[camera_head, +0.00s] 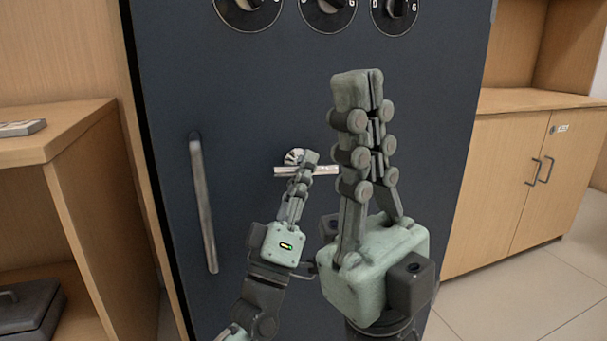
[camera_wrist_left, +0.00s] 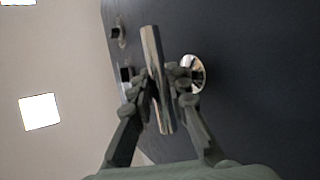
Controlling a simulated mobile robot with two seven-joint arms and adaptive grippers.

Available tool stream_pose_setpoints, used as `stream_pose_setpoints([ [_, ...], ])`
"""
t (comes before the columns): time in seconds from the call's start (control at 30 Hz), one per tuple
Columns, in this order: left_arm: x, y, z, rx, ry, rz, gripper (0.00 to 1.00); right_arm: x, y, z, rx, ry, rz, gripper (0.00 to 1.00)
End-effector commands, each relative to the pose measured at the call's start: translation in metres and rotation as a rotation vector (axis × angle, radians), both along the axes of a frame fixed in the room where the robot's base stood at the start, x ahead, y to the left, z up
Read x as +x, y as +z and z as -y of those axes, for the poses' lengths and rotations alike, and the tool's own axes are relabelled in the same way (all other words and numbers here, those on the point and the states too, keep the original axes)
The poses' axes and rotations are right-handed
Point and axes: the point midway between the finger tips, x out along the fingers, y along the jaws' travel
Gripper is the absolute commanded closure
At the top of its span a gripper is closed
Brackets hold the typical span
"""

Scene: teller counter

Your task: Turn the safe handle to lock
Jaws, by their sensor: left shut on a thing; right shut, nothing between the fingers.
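The safe (camera_head: 250,85) is a large dark blue-grey door that fills the middle of the head view. Its silver safe handle (camera_head: 325,170) is a lever lying about level in the head view, with a round chrome base behind it. My left gripper (camera_head: 308,165) is shut on the lever. In the left wrist view the handle (camera_wrist_left: 151,45) runs between the two fingers, and its chrome base (camera_wrist_left: 194,74) is just right of them. My right gripper (camera_head: 372,80) is shut and empty, fingers pointing up, in front of the door and right of the handle.
A vertical grey pull bar (camera_head: 203,205) stands on the door left of the handle. Round dials (camera_head: 327,8) are above. A wooden shelf (camera_head: 60,150) is at the left, and a wooden cabinet (camera_head: 495,190) at the right.

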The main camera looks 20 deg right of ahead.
Motion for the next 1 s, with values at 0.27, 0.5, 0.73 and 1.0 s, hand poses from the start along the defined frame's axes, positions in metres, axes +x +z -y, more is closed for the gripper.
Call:
stream_pose_setpoints([
  [0.27,-0.0002,-0.0021,0.0008,-0.092,-0.001,0.000,1.00,0.0002,0.0000,-0.0002,-0.002,0.000,0.003,1.00],
  [0.5,-0.0001,-0.0021,0.0006,-0.112,-0.001,0.001,1.00,0.0004,0.0001,-0.0002,-0.002,-0.001,0.003,1.00],
  [0.73,0.0000,-0.0019,0.0004,-0.112,-0.001,0.001,1.00,0.0004,0.0001,-0.0002,-0.002,-0.001,0.003,1.00],
  [1.0,0.0002,-0.0013,0.0003,-0.112,0.000,0.002,0.62,0.0002,0.0002,-0.0003,-0.003,-0.001,0.003,1.00],
])
